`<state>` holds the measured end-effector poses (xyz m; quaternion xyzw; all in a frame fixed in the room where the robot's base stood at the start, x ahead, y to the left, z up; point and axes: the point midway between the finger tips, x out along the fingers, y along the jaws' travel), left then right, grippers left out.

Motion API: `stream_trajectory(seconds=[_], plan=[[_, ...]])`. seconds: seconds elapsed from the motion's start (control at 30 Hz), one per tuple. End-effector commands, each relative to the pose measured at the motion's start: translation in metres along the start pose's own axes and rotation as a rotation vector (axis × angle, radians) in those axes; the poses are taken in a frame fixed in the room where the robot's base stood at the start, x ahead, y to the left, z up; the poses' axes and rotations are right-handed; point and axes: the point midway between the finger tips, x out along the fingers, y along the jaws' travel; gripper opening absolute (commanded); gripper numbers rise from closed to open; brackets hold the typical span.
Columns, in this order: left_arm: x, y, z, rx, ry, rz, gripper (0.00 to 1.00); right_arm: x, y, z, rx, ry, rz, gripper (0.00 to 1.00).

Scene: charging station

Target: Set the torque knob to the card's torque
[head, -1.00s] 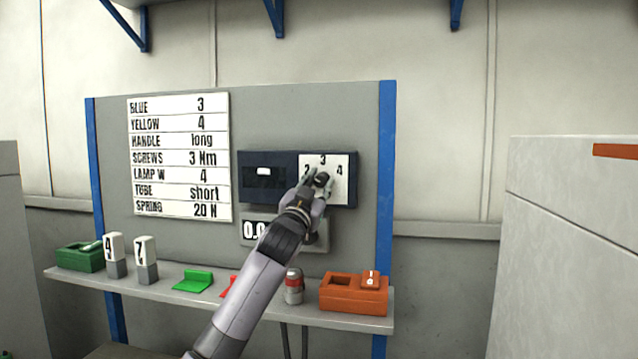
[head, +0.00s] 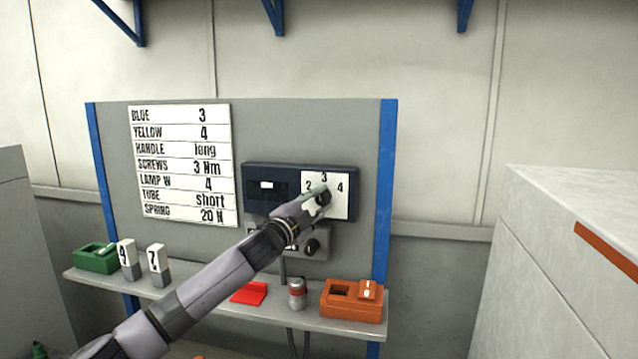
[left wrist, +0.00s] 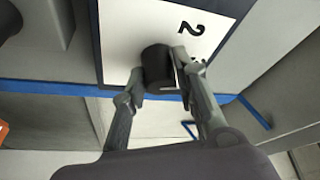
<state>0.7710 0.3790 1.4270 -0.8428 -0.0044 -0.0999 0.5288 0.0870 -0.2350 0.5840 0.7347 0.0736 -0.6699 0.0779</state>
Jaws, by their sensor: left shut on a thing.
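The card (head: 181,165) hangs on the grey board and reads "SCREWS 3 Nm". The torque knob (head: 324,199) is dark and sits on a white dial plate (head: 338,208) marked 2, 3 and 4. My left gripper (head: 319,200) is shut on the knob and hides most of it. In the left wrist view the fingers (left wrist: 160,84) close around the black knob (left wrist: 155,62), with the numeral 2 beside it. I cannot tell which number the knob points to. My right gripper is not in view.
A grey box with a second black knob (head: 311,247) is partly behind my arm. The shelf holds a green box (head: 95,260), two numbered blocks, a red piece (head: 249,293), a red-and-grey cylinder (head: 297,294) and an orange box (head: 350,308). A pale cabinet (head: 560,270) stands right.

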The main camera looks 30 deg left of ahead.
Motion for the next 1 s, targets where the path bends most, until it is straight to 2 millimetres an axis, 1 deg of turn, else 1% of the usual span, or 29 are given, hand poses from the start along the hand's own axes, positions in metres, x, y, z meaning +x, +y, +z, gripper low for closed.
stream_trajectory(seconds=[0.03,0.23,0.5,0.97,1.0], plan=[[0.001,-0.004,-0.001,0.031,-0.002,0.013,0.0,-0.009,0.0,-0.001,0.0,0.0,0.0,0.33],[0.0,-0.002,0.0,0.128,0.0,0.052,0.0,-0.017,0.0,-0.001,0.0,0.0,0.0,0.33],[0.0,-0.001,0.0,0.188,0.0,0.077,0.0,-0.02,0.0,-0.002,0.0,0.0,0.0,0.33],[0.0,0.0,0.0,0.195,0.0,0.081,0.0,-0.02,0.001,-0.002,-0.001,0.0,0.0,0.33],[0.0,0.0,0.0,0.195,0.0,0.081,0.3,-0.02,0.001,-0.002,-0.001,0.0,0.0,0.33]])
